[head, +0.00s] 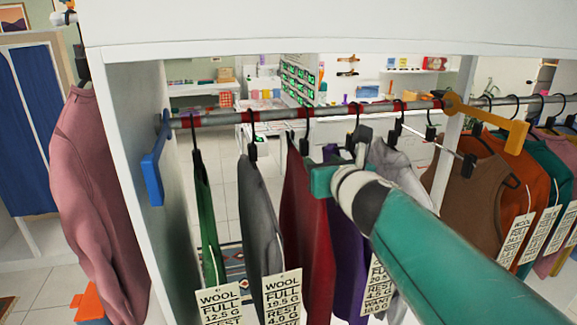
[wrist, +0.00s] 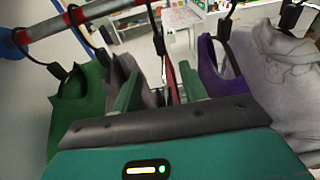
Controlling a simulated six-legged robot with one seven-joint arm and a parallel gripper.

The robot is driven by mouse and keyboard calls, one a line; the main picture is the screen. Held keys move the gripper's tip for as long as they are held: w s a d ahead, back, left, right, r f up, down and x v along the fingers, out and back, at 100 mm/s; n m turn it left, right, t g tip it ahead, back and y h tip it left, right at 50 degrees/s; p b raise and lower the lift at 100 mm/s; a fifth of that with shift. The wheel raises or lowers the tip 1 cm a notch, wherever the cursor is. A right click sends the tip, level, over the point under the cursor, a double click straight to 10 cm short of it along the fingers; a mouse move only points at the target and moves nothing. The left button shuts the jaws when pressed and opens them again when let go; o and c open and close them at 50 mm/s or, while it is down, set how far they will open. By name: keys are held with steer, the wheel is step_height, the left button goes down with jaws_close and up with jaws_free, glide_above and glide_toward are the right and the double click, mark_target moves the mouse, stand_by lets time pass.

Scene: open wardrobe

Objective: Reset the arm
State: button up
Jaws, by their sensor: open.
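My gripper (wrist: 160,88) is open in the wrist view, its two teal fingers apart. A thin strip of the red garment shows in the gap; I cannot tell whether it lies between the fingers or beyond them. In the head view my teal arm reaches in from the lower right. The gripper end (head: 325,180) is just below the rail, in front of the red garment (head: 305,225) and the purple garment (head: 350,240); its fingertips are not clear there. In the wrist view, the purple garment (wrist: 210,65) is right of the fingers.
Hangers crowd the rail (head: 275,115). A green garment (head: 208,225) and a grey one (head: 260,210) hang left, a light grey one (head: 400,165) and a brown one (head: 465,175) right. A blue bracket (head: 155,165) and a yellow one (head: 490,120) mark the rail. A pink sweater (head: 95,200) hangs outside.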

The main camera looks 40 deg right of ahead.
steer(key=shift+v, duration=1)
steer(key=shift+s+a, duration=0.1)
